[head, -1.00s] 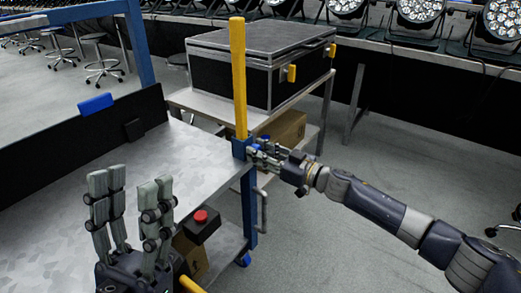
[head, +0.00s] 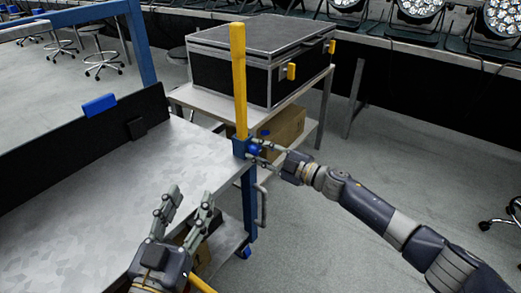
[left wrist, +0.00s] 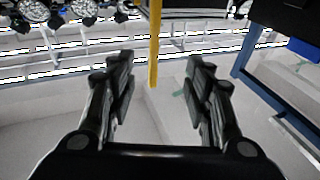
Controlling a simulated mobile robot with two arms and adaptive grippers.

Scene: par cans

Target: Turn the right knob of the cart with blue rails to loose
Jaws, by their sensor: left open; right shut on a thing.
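The cart with blue rails has a bare metal top (head: 150,185) and a blue leg (head: 249,205) at its near right corner. A yellow post (head: 238,80) stands in a blue socket there. The round blue knob (head: 254,149) sits on the right side of this socket; its exact turn cannot be told. My right gripper (head: 260,150) reaches it from the right and is shut on it, fingers at its upper and lower sides. My left gripper (head: 187,199) is open and empty over the cart's near edge. Its spread fingers also show in the left wrist view (left wrist: 160,70).
A black case (head: 255,65) with yellow latches stands on a second cart (head: 205,98) behind, with a cardboard box (head: 285,127) below. A black panel (head: 60,140) with a blue block (head: 100,105) edges the cart's far left.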

